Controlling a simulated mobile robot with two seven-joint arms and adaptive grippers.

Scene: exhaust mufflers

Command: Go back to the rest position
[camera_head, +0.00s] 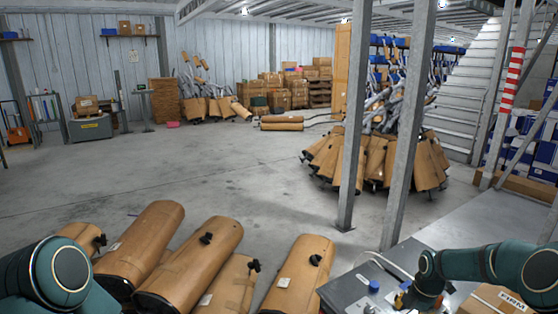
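My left arm (50,275) shows at the lower left corner. Its gripper is outside the picture. My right arm (490,265) comes in from the right edge and bends down over a grey work table (345,290). Its gripper is not visible; the arm runs out of the bottom of the picture. Several cardboard-wrapped mufflers lie close in front, among them a long one (145,243), a middle one (192,265) and one by the table (300,275).
A blue cap (374,286) and small fittings lie on the work table, with a cardboard box (495,300) beside it. Two steel posts (354,120) (408,130) stand ahead. Behind them is a heap of wrapped mufflers (385,160). The concrete floor (190,165) in the middle is clear.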

